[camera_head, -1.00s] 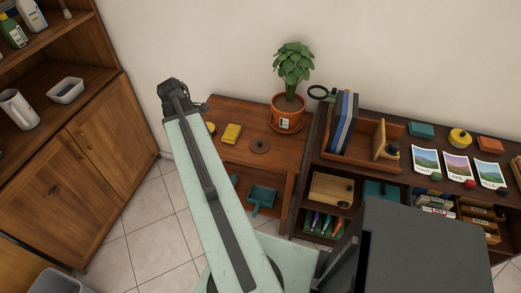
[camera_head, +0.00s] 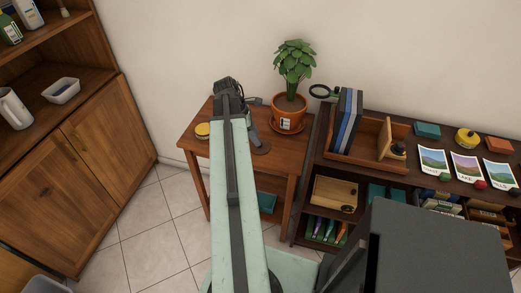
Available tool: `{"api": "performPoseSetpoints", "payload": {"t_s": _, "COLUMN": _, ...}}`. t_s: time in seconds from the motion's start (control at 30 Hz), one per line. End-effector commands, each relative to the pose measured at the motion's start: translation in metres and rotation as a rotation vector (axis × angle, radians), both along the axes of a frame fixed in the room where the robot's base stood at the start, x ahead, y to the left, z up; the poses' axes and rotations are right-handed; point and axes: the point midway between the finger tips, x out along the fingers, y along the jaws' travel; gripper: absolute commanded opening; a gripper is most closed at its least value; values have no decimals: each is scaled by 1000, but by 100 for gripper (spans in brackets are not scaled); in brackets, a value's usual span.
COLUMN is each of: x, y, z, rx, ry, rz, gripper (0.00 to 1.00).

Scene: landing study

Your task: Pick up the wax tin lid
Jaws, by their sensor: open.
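A flat, round, dark brown disc (camera_head: 262,149) lies on the small wooden table; it looks like the wax tin lid, though I cannot be sure. A round yellow tin (camera_head: 203,130) sits near the table's left edge. My gripper (camera_head: 256,121) is over the table, behind the end of my arm. It is open and appears empty. One grey finger reaches down toward the brown disc and overlaps it in the picture; I cannot tell whether they touch. My arm hides the middle of the table.
A potted plant (camera_head: 294,66) in an orange pot stands at the table's back right. Right of it, a shelf unit (camera_head: 314,160) carries books (camera_head: 345,121) and a magnifier (camera_head: 320,91). A tall cabinet (camera_head: 95,150) stands left, with free floor between.

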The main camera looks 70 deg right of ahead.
Motion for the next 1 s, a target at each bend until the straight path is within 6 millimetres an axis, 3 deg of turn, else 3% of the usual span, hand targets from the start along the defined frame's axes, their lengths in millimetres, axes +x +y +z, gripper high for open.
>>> {"api": "performPoseSetpoints", "payload": {"t_s": 0.03, "x": -4, "y": -1, "z": -18, "rx": 0, "ry": 0, "rz": -1, "gripper": 43}}
{"api": "performPoseSetpoints", "payload": {"t_s": 0.13, "x": -9, "y": -4, "z": -33, "rx": 0, "ry": 0, "rz": -3, "gripper": 43}}
{"api": "performPoseSetpoints", "payload": {"t_s": 0.4, "x": -12, "y": -5, "z": -31, "rx": -1, "ry": 0, "rz": -2, "gripper": 43}}
{"api": "performPoseSetpoints", "payload": {"t_s": 0.57, "x": -12, "y": -5, "z": -31, "rx": -1, "ry": 0, "rz": -2, "gripper": 0}}
{"api": "performPoseSetpoints", "payload": {"t_s": 0.87, "x": -12, "y": -6, "z": -31, "rx": -1, "ry": -1, "rz": -3, "gripper": 0}}
{"api": "performPoseSetpoints", "payload": {"t_s": 1.0, "x": -12, "y": -6, "z": -22, "rx": -1, "ry": -1, "rz": -3, "gripper": 0}}
